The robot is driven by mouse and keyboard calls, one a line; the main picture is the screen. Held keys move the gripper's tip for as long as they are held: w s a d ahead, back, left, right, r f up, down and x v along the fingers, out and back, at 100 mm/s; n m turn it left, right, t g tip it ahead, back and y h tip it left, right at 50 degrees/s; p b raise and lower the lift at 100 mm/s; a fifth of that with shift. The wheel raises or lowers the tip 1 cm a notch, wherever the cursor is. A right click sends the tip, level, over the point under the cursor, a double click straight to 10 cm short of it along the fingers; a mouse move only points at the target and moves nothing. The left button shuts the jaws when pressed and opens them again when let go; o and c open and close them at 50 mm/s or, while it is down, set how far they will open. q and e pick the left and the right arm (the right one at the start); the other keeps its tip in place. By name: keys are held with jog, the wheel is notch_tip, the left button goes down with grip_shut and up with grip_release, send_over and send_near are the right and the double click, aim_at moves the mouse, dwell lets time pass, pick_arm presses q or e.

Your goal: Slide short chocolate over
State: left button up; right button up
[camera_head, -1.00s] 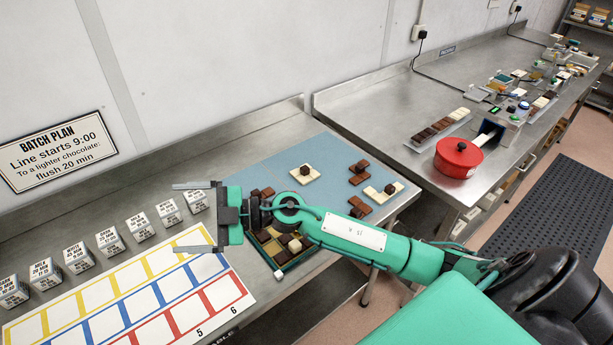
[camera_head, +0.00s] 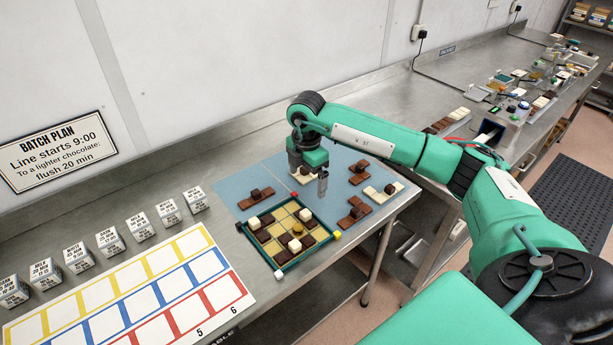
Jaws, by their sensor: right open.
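A square board with a dark green frame (camera_head: 312,256) stands on the near bench, with red, yellow and white corner knobs. Dark brown, white and gold chocolate squares and a few cubes sit in it. On the blue mat (camera_head: 240,185) behind it lie brown and white chocolate pieces, each with a small cube on top: a brown one at left (camera_head: 256,197), brown ones at right (camera_head: 359,172) and a white one (camera_head: 379,193). My right gripper (camera_head: 308,182) points down, open, over a white piece (camera_head: 301,179) at the mat's middle, partly hiding it. Contact cannot be judged. My left gripper is out of view.
A card with yellow, blue and red boxes (camera_head: 130,290) lies at left, with a row of labelled white cubes (camera_head: 110,241) behind it.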

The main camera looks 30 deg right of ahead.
aim_at(307, 211)
notch_tip(307, 211, down, 12)
jog(key=p, duration=0.4)
jog(key=shift+a+f, duration=0.1)
jog(key=shift+f, duration=0.1)
jog(key=shift+f+p, duration=0.3)
jog(key=shift+f, duration=0.45)
jog(key=c, duration=1.1)
